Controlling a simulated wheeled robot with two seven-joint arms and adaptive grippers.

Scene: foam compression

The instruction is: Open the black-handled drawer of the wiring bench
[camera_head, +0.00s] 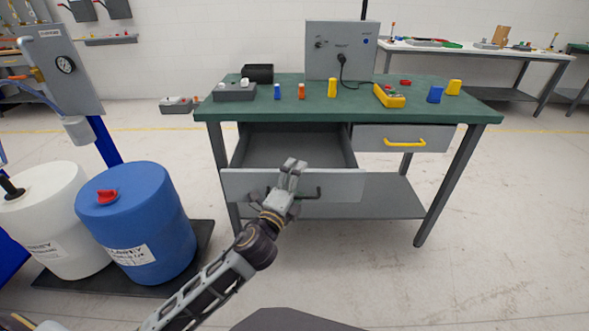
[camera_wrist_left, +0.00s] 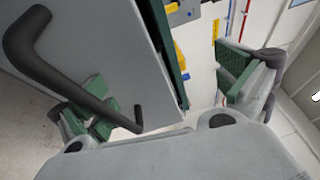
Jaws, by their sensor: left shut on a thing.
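The black-handled drawer (camera_head: 235,186) of the wiring bench (camera_head: 350,110) is pulled well out, and its empty grey inside shows. Its black handle (camera_head: 316,193) is partly covered by my left gripper (camera_head: 291,168). It also shows in the left wrist view (camera_wrist_left: 62,70). My left gripper is at the drawer front, its fingertips near the top edge. In the left wrist view one green-padded finger is by the handle and the other is beyond the panel's edge. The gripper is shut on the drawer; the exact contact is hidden. My right gripper is out of view.
A second drawer with a yellow handle (camera_head: 405,142) is closed on the right. A blue drum (camera_head: 140,225) and a white drum (camera_head: 50,215) stand on a dark platform at the left. Small parts and a grey box (camera_head: 340,50) stand on the bench top. The floor at right is clear.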

